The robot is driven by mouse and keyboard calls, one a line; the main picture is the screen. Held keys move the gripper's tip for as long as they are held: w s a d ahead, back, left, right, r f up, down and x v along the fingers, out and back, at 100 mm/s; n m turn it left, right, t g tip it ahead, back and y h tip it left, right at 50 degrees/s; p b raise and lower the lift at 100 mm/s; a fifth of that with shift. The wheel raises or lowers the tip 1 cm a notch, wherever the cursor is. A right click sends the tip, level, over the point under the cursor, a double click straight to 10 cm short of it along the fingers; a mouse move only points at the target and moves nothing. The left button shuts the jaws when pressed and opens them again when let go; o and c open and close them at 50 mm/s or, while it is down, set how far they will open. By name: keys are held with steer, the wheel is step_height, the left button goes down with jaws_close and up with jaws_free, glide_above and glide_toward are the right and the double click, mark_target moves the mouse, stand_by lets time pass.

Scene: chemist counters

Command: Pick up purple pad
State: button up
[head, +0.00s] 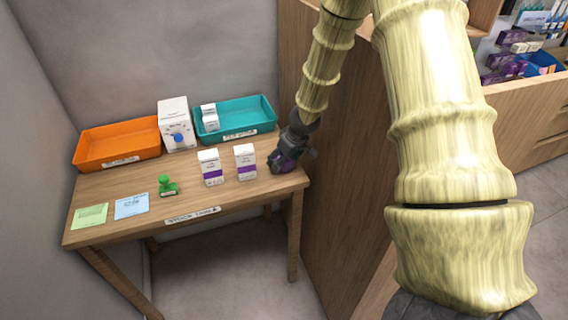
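My gripper (284,160) is dark and small in the head view, pointing down at the right end of the wooden table. A purple patch shows at its fingers. I cannot tell whether this is the purple pad or part of the gripper, nor whether the fingers are open or shut. No purple pad shows clearly on the table. A green pad (90,216) and a light blue pad (132,206) lie flat at the table's left front.
On the table (240,197) stand two white boxes with purple bands (211,168) (245,162), left of my gripper. A green stamp (167,186) sits near the pads. Behind are an orange tray (118,144), a white box with a blue knob (176,124) and a teal tray (237,119). A wooden panel (335,190) stands at right.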

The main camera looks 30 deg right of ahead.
mark_target(285, 163)
steer(key=c, duration=1.2)
steer(key=shift+r, duration=0.2)
steer(key=shift+r+p, duration=1.1)
steer(key=shift+r, duration=0.5)
steer(key=s+b, duration=0.1)
steer(key=b, duration=0.1)
steer(key=s+a+b, duration=0.1)
steer(key=b, duration=0.1)
steer(key=shift+s+a+f, duration=0.15)
steer(key=s+a+r+b, duration=0.1)
steer(key=s+a+b, duration=0.2)
steer(key=s, duration=0.3)
steer(key=s+a+r+b, duration=0.1)
steer(key=s+a+b, duration=0.2)
steer(key=s+b, duration=0.2)
steer(key=shift+s+a+b, duration=0.25)
steer(key=shift+s+b, duration=0.05)
steer(key=shift+s, duration=0.1)
